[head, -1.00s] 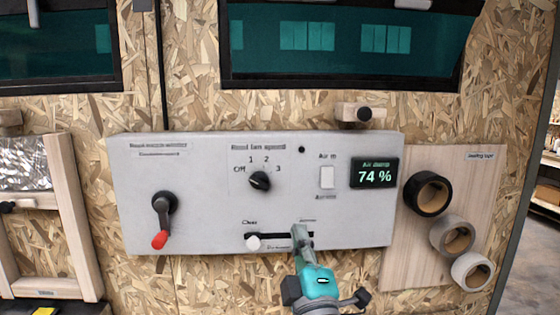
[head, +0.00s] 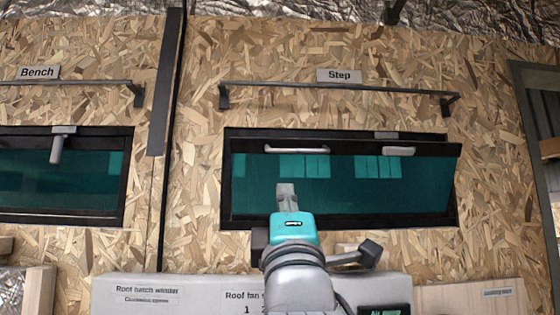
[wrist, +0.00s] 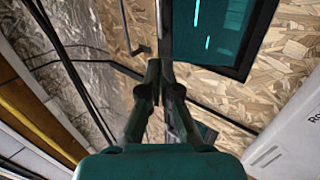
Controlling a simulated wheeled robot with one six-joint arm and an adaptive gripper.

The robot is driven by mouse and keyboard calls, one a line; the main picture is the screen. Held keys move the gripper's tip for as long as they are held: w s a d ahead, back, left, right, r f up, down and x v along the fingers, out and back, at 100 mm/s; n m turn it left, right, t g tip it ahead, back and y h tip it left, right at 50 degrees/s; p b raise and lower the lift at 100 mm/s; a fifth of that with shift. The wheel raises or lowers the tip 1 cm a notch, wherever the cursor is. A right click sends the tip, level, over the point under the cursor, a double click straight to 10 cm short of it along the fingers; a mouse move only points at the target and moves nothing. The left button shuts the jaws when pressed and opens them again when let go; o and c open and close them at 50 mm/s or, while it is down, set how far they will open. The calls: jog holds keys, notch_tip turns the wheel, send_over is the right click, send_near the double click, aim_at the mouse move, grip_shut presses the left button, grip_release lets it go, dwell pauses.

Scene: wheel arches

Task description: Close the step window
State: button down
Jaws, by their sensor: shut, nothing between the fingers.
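The Step window (head: 345,200) is a dark teal pane in a black frame under the "Step" sign (head: 339,75). Its pane stands tilted open, with the top edge leaning out from the frame and its right corner sticking past it. A pale handle (head: 297,149) and a grey latch piece (head: 398,151) sit along its top edge. My gripper (head: 286,190) is shut and empty. It is in front of the pane in the head view, below the handle; I cannot tell whether it touches. In the wrist view its fingers (wrist: 162,72) are together, with teal glass (wrist: 215,35) beyond.
A rail (head: 340,88) on brackets runs above the Step window. The Bench window (head: 60,180), with a grey handle (head: 58,148), is at left. A grey control panel (head: 190,292) is below. A dark vertical strip (head: 168,85) stands between the windows.

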send_near(279, 139)
jog(key=shift+w+r, duration=0.15)
jog(key=shift+w, duration=0.45)
jog(key=shift+w+r, duration=0.2)
jog(key=shift+w, duration=0.45)
jog(key=shift+w+r+g, duration=0.4)
jog(key=shift+r, duration=0.35)
jog(key=w+r+g, duration=0.1)
jog(key=w, duration=0.1)
jog(key=w+r+g, duration=0.3)
jog(key=shift+w, duration=0.3)
jog(key=shift+w+r+g, duration=0.35)
jog(key=shift+w+g, duration=0.15)
jog(key=shift+w, duration=0.15)
jog(key=shift+f, duration=0.1)
